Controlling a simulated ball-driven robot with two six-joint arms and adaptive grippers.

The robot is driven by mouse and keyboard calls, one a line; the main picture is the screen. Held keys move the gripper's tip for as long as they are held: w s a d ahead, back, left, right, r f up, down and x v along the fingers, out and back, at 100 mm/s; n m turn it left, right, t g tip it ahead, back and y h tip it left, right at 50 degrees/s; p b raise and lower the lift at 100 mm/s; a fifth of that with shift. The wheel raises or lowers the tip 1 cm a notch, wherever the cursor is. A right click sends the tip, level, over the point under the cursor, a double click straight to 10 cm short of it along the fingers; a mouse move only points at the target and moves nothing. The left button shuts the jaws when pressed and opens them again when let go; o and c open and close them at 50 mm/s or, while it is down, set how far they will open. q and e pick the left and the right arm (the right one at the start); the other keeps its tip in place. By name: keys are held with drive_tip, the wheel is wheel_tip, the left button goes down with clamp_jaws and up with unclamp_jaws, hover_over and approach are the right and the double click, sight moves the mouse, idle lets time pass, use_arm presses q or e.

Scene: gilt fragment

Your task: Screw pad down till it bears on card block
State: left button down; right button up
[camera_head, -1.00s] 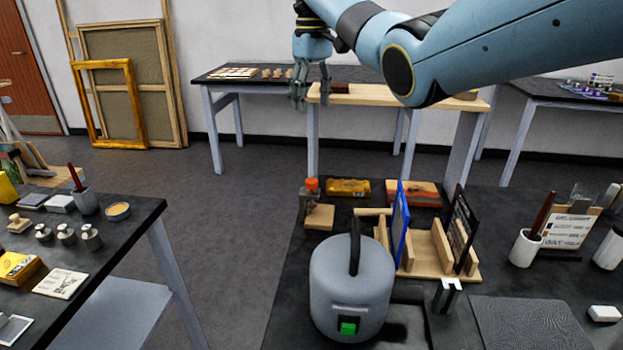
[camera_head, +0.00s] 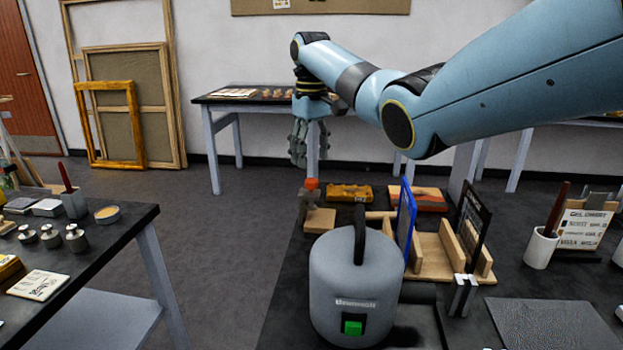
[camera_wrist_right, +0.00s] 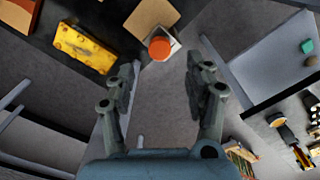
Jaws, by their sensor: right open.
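A small clamp (camera_head: 304,204) with an orange knob (camera_head: 312,183) stands at the left edge of the dark bench. A tan block, likely the card block (camera_head: 320,220), lies by its foot. The pad under the knob cannot be made out. My right gripper (camera_head: 311,154) hangs fingers-down above the knob, open and empty. In the right wrist view the knob (camera_wrist_right: 160,48) lies just beyond the gap between the open fingertips (camera_wrist_right: 165,75), and the tan block (camera_wrist_right: 152,18) is behind it. My left gripper is not in view.
A grey canister (camera_head: 352,285) with a black handle stands in front of the clamp. A yellow box (camera_head: 350,192) and a wooden rack (camera_head: 430,262) with a blue panel (camera_head: 406,222) are to the right. Open floor (camera_head: 225,240) lies left of the bench.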

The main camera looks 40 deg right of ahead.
sight(311, 181)
wheel_tip(311, 181, down, 6)
idle(0.4)
clamp_jaws()
